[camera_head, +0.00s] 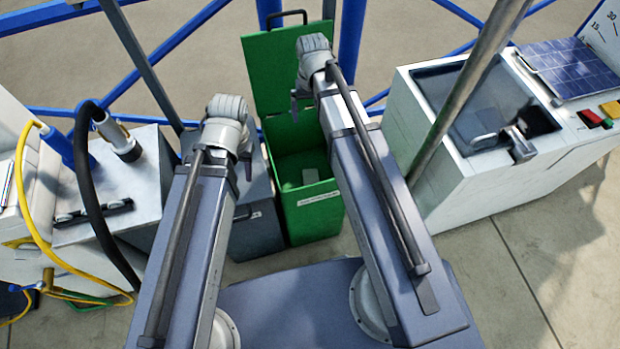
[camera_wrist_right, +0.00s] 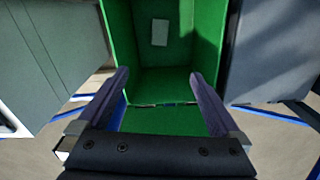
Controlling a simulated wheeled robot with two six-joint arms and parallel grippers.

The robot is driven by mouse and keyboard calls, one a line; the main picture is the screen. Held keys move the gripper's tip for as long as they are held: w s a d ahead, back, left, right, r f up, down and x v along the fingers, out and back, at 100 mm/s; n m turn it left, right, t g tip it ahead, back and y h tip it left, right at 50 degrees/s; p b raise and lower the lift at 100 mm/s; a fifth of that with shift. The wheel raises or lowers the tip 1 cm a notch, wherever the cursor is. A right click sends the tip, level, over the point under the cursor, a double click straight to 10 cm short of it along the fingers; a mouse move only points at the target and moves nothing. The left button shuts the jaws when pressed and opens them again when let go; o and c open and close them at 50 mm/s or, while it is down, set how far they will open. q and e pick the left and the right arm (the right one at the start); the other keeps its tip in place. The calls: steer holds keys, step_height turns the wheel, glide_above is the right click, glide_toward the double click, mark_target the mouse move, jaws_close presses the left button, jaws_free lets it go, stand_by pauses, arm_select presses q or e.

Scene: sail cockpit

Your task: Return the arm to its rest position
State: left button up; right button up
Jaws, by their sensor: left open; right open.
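My right arm (camera_head: 362,170) reaches forward to the open green bin (camera_head: 311,218), with its wrist in front of the raised lid (camera_head: 272,72). In the right wrist view my right gripper (camera_wrist_right: 159,76) is open, its two dark fingers apart with nothing between them. The green bin's inside (camera_wrist_right: 125,30) shows beyond the fingers, with a small pale flat piece (camera_wrist_right: 160,32) in it. My left arm (camera_head: 190,230) also reaches forward, lower and to the left. My left gripper (camera_head: 246,165) is mostly hidden behind its wrist, by the grey box (camera_head: 258,235).
A white console with a sink (camera_head: 490,165) and a solar panel (camera_head: 570,68) stands at the right. A metal box (camera_head: 110,185) with a black hose (camera_head: 88,190) and a yellow cable (camera_head: 75,280) is at the left. Blue rails and grey poles cross behind.

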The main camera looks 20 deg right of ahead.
stand_by(0.3)
steer(key=s+a+r+n+h+p, duration=0.1)
steer(key=s+a+r+n+p, duration=0.4)
steer(key=s+a+r+p, duration=0.5)
steer(key=s+r+p, duration=0.1)
steer(key=s+r, duration=0.1)
steer(key=s, duration=0.2)
steer(key=shift+a+p, duration=0.2)
steer(key=shift+p, duration=0.2)
steer(key=shift+c, duration=0.2)
